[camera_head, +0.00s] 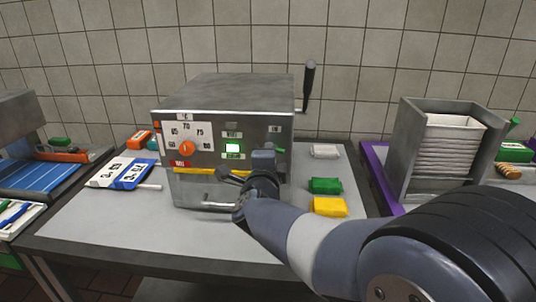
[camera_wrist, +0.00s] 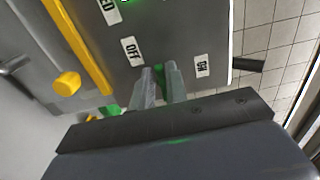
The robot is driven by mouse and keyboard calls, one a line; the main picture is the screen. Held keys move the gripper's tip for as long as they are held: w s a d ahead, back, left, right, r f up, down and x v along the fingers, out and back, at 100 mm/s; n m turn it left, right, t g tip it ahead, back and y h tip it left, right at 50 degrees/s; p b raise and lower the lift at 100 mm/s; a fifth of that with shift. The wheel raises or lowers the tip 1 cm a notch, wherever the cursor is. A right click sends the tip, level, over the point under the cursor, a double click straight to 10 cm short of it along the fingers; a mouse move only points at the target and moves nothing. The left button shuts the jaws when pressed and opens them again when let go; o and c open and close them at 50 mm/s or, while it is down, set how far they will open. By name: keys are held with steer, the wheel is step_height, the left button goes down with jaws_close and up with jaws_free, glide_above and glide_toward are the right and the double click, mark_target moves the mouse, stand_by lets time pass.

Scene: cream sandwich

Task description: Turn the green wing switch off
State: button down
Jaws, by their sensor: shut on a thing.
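The green wing switch (camera_wrist: 161,76) is on the front panel of the metal machine (camera_head: 232,91). It shows as a green strip between my fingers in the wrist view, with the OFF label (camera_wrist: 131,49) to its left and the ON label (camera_wrist: 202,66) to its right. A bit of green (camera_head: 280,151) shows beside my gripper in the head view. My gripper (camera_wrist: 160,72) is shut on the switch; it also shows against the panel in the head view (camera_head: 263,160). My fingers hide much of the switch, and its exact angle is unclear. A green lamp (camera_head: 232,148) on the panel is lit.
The panel has an orange dial (camera_head: 187,148) and a yellow bar (camera_head: 195,171). A black-handled lever (camera_head: 309,82) stands at the machine's right side. Green (camera_head: 325,185), yellow (camera_head: 329,207) and white (camera_head: 325,151) blocks lie to the right. A grey bin (camera_head: 408,150) stands further right.

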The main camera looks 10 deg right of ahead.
steer(key=shift+f, duration=0.1)
steer(key=c, duration=1.5)
jaws_free()
steer(key=shift+c, duration=0.2)
steer(key=v, duration=1)
steer(key=shift+s, duration=0.4)
steer(key=shift+a, duration=0.1)
steer(key=x, duration=1)
steer(key=shift+w, duration=0.4)
